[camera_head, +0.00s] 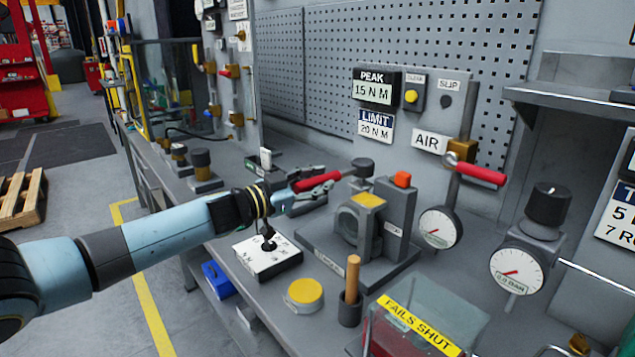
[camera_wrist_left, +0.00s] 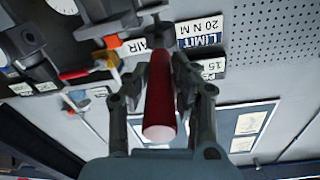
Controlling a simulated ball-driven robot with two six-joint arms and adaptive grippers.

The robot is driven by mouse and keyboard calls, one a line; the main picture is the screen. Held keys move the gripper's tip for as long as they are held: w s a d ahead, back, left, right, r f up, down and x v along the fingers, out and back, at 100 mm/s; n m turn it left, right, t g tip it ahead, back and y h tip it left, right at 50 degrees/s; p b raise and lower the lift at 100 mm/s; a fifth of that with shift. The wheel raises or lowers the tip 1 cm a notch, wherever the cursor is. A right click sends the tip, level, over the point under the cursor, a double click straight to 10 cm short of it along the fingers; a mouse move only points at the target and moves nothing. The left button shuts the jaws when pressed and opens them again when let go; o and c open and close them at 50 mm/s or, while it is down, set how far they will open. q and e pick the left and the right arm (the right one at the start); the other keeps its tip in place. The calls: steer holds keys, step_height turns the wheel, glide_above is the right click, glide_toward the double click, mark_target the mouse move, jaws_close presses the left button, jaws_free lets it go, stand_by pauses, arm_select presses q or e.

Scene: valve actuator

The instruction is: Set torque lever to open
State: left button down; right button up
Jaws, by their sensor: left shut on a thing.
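The torque lever (camera_head: 318,181) has a red handle and a grey pivot (camera_head: 362,168) on top of the valve actuator (camera_head: 372,218). The handle points left and slightly toward me. My left gripper (camera_head: 300,190) is shut on the red handle. In the left wrist view the red handle (camera_wrist_left: 160,100) lies between the two fingers of my left gripper (camera_wrist_left: 161,78). Part of the handle is hidden by the fingers in the head view. My right gripper is not in view.
A second red-handled lever (camera_head: 480,173) sits by the AIR label. A wooden peg (camera_head: 352,280), a yellow button (camera_head: 304,293) and a clear box marked FAILS SHUT (camera_head: 425,315) stand in front. Gauges (camera_head: 440,228) are on the right. The peak display (camera_head: 374,90) reads 15 N M.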

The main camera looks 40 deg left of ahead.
arm_select(q)
steer(key=c, duration=1.2)
jaws_free()
steer(key=shift+w, duration=0.1)
steer(key=shift+o, duration=0.4)
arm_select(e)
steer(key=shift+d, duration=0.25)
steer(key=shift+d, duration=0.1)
arm_select(q)
steer(key=v, duration=1.2)
steer(key=shift+f, duration=0.1)
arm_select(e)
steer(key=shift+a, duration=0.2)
